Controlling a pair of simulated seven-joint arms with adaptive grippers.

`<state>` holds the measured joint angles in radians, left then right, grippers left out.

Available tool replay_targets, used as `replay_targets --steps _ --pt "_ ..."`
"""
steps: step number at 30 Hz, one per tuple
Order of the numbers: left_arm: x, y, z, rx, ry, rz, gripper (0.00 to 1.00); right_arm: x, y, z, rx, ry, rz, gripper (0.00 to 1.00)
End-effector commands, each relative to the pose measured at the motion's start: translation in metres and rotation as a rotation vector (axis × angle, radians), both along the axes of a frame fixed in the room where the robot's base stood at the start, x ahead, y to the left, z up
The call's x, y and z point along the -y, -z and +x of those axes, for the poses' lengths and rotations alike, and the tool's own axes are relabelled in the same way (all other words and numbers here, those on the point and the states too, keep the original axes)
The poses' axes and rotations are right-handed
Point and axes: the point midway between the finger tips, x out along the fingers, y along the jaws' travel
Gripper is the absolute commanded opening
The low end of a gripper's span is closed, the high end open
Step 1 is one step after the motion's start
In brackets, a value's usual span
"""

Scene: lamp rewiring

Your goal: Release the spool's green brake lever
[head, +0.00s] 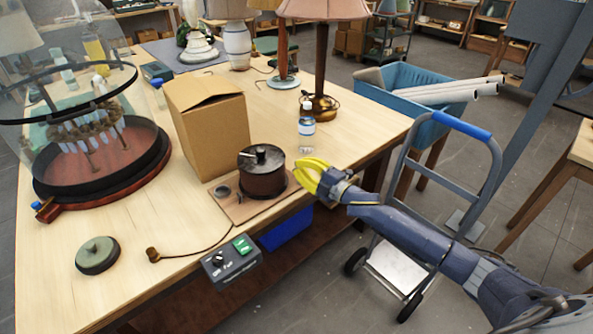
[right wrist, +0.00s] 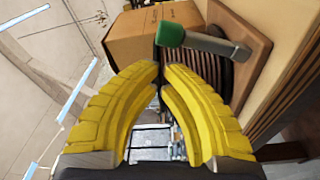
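The spool (head: 263,180) is a dark reddish-brown drum with a black top, upright on a wooden board (head: 232,207) near the table's right edge. In the right wrist view the ribbed spool (right wrist: 207,72) shows partly behind my fingers. The brake lever's green tip (right wrist: 170,34) sits on a grey metal arm (right wrist: 214,45), just beyond my fingertips. My right gripper (head: 301,170) has yellow fingers pointing at the spool from the right. In its wrist view (right wrist: 161,69) the fingertips are close together with a narrow gap, empty and apart from the lever. My left gripper is out of view.
A cardboard box (head: 207,130) stands behind the spool, and a clear bottle (head: 306,128) to its right. A switch box (head: 231,262) sits at the front edge with a cord. A glass-domed piece (head: 95,165) fills the left. A hand truck (head: 440,200) stands near my right arm.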

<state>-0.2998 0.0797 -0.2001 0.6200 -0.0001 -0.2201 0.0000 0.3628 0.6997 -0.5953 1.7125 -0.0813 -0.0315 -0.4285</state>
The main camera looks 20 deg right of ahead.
Motion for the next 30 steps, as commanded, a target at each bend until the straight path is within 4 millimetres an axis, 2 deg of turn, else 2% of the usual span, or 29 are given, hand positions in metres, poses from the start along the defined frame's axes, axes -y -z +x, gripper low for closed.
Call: replay_targets --steps 12,30 --pt "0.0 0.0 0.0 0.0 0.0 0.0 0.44 0.012 -0.001 0.005 -0.054 0.0 0.135 0.0" --pt "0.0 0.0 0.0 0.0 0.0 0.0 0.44 0.012 -0.001 0.005 -0.059 -0.001 0.147 0.0"
